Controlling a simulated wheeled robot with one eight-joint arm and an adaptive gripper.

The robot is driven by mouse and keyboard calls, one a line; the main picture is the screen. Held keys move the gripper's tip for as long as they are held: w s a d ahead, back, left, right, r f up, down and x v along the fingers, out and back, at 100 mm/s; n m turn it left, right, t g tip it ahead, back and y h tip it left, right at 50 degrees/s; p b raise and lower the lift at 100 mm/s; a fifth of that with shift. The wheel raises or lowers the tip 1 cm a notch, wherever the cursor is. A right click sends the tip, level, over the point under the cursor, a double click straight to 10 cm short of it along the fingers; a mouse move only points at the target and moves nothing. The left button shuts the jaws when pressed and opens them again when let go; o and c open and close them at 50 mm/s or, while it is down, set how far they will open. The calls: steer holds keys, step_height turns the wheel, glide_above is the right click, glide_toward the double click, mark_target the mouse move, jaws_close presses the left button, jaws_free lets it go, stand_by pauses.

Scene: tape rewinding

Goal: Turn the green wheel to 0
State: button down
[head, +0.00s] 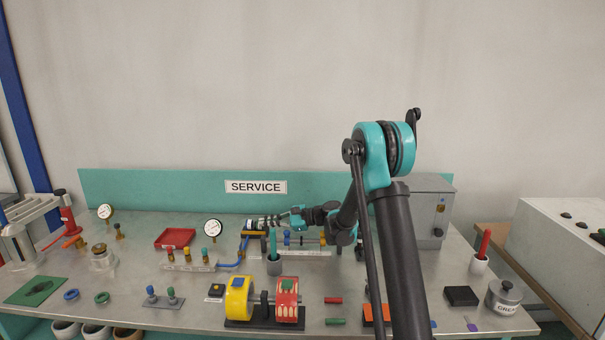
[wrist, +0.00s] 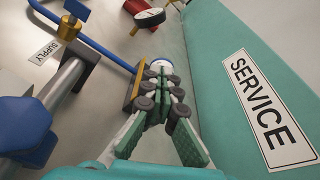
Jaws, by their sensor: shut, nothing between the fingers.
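My gripper (head: 262,222) reaches left along the back of the bench below the SERVICE sign. In the wrist view its fingers (wrist: 160,75) are closed together with nothing between them. The fingertips are close to a yellow-edged fitting (wrist: 136,88) at the end of a blue pipe; contact cannot be told. No part is clearly identifiable as the green wheel. Green candidates are a teal-green knob (head: 204,252) on the left manifold and a green ring (head: 102,298) lying on the bench. My gripper is apart from both.
A blue handle (wrist: 25,130) and the pipe manifold lie left of the fingers. The teal back panel (wrist: 222,75) is close on the right. A gauge (head: 213,228) stands nearby. Yellow (head: 239,297) and red (head: 287,300) drums stand at the front.

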steer(key=shift+w+r, duration=0.4)
steer(key=shift+w, duration=0.4)
stand_by(0.4)
steer(key=shift+s+r, duration=0.1)
steer(key=shift+r, duration=0.3)
steer(key=shift+w+f+v, duration=0.1)
steer(key=shift+f+v, duration=0.1)
steer(key=shift+v, duration=0.8)
steer(key=shift+w+f+v, duration=0.15)
steer(key=shift+f+v, duration=0.05)
steer(key=shift+v, duration=0.75)
steer(key=shift+w+f+v, duration=0.1)
steer(key=shift+f+v, duration=0.1)
steer(key=shift+v, duration=0.8)
steer(key=shift+d, duration=0.15)
